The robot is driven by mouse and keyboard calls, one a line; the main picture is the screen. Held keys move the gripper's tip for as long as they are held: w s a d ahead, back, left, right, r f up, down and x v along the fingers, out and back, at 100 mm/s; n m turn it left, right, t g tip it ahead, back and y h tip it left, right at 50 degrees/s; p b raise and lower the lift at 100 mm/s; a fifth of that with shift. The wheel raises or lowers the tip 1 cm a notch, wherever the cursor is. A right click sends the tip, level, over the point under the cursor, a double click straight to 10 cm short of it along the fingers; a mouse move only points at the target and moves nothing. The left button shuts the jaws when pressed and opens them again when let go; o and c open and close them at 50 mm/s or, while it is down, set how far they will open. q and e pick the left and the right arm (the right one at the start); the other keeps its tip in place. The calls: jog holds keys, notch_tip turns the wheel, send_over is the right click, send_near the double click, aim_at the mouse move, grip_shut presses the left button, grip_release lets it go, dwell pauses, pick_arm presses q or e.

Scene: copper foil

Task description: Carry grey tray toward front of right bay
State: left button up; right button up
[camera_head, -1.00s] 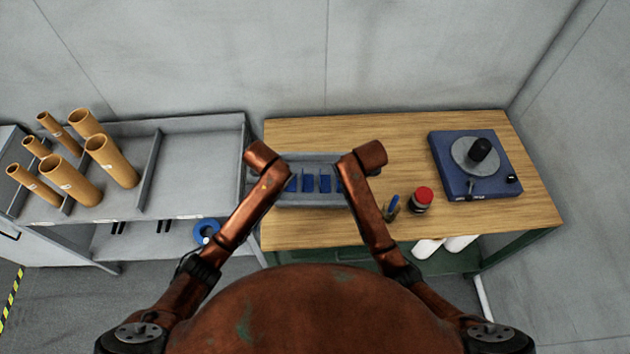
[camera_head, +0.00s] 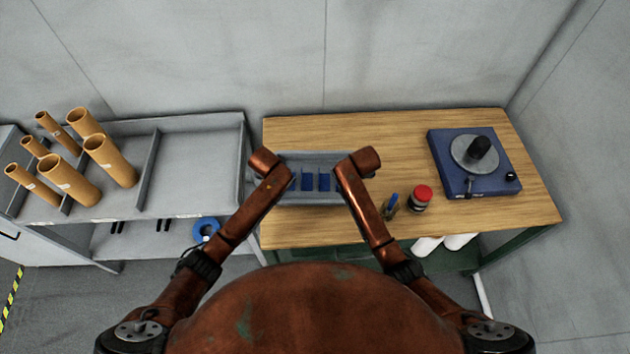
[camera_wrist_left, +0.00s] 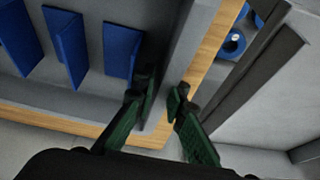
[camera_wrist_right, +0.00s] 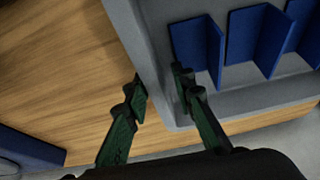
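The grey tray (camera_head: 312,199) with several blue dividers (camera_head: 324,181) rests on the left part of the wooden table, between my two arms. My left gripper (camera_wrist_left: 162,98) has one finger inside the tray and one outside, astride the side wall (camera_wrist_left: 183,50). My right gripper (camera_wrist_right: 160,88) is astride the opposite side wall in the same way, near a corner. Both look open with the wall between the fingers; firm contact cannot be made out. In the head view my forearms hide the tray's ends and both grippers.
On the table (camera_head: 400,135) stand a red-capped jar (camera_head: 421,198), a small holder with a blue item (camera_head: 391,205) and a blue turntable device (camera_head: 475,163). A grey shelf (camera_head: 190,180) with several tan tubes (camera_head: 109,160) adjoins on the left. The table's back middle is clear.

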jog(key=shift+c, duration=0.6)
grip_shut()
jog(key=shift+w, duration=0.1)
